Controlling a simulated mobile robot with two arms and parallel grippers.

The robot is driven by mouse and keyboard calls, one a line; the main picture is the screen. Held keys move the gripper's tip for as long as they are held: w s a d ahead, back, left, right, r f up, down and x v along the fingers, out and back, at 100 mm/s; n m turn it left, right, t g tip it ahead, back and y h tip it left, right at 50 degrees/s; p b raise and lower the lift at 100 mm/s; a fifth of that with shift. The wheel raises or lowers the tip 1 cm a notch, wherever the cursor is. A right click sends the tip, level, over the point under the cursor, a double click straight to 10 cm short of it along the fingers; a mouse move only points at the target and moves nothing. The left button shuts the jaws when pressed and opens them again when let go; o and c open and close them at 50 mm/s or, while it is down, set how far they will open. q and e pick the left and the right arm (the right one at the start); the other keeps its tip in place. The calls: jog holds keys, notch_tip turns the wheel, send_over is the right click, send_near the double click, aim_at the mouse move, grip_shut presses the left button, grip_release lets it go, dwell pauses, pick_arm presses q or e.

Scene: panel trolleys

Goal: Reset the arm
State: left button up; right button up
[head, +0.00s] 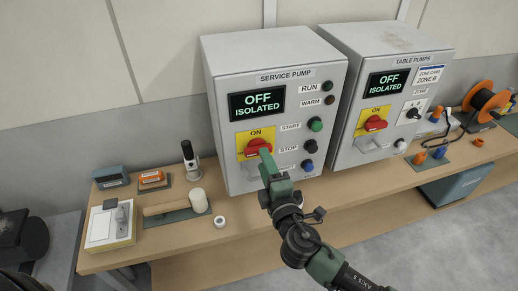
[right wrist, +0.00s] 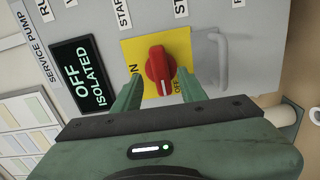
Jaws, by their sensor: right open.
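My right gripper (head: 266,158) is in front of the service pump panel (head: 222,100), close to its red rotary switch (head: 254,146) on a yellow plate. In the right wrist view the two green fingers (right wrist: 160,92) are apart, and the red switch (right wrist: 158,68) shows beyond and between their tips, with nothing held. Whether a finger touches the switch I cannot tell. The panel display (head: 257,103) reads OFF ISOLATED; it also shows in the right wrist view (right wrist: 84,72). My left gripper is not in view.
The table pumps panel (head: 352,98) stands to the right, its display also OFF ISOLATED. A grey handle (right wrist: 222,62) sits beside the service switch. The wooden bench (head: 180,240) holds a roller (head: 172,208), small boxes and an orange cable reel (head: 486,100).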

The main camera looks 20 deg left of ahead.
jog(key=shift+v, duration=1.15)
jog(key=shift+f, duration=0.15)
